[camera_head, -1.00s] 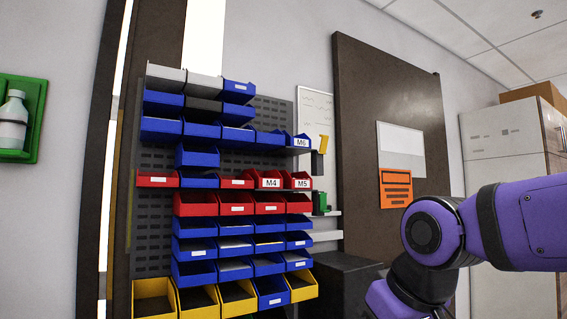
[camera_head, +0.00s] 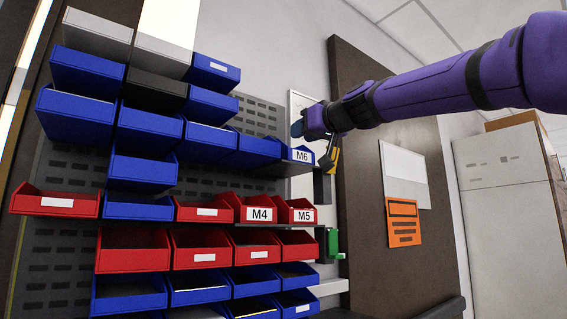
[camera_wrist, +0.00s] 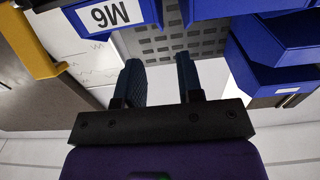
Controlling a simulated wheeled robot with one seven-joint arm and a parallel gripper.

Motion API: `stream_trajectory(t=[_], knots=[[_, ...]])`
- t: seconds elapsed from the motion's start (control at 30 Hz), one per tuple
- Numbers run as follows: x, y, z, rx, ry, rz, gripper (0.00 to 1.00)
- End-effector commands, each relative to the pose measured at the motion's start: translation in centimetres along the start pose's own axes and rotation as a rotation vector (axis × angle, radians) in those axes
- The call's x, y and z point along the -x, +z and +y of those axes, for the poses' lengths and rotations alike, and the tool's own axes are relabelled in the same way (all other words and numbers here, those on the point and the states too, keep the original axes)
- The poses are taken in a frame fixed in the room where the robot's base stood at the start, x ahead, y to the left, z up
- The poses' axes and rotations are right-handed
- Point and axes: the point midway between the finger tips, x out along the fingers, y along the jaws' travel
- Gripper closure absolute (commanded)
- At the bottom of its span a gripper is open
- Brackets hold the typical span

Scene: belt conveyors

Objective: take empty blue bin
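Several blue bins hang on a grey perforated rack. The blue bin labelled M6 (camera_head: 273,152) is at the right end of an upper row; its label shows upside down at the top left of the wrist view (camera_wrist: 148,12). Other blue bins (camera_head: 140,172) sit to its left and below. I cannot see into the upper bins, so which one is empty is unclear. My gripper (camera_wrist: 158,66) is open, with nothing between its fingers.
Red bins (camera_head: 133,258), some labelled M4 and M5, fill rows below. Grey bins (camera_head: 98,33) top the rack. A dark door-like panel (camera_head: 355,230) with an orange notice (camera_head: 403,222) stands right of the rack. A white cabinet (camera_head: 505,200) is further right.

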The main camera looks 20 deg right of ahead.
Motion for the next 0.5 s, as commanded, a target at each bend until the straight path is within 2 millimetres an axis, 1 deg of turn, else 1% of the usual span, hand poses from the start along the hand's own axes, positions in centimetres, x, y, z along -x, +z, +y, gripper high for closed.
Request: stream_trajectory(t=[0.03,0.1,0.2,0.37,0.5], knots=[[-0.9,0.1,0.0,0.0,0.0,-0.002,0.66],[-1.8,0.1,0.1,-0.001,0.0,-0.003,0.66],[-2.7,0.1,0.1,-0.001,0.001,-0.001,0.66],[-3.5,0.1,0.1,-0.001,0.001,-0.002,0.66],[-5.3,0.2,0.0,-0.001,0.001,-0.004,0.66]])
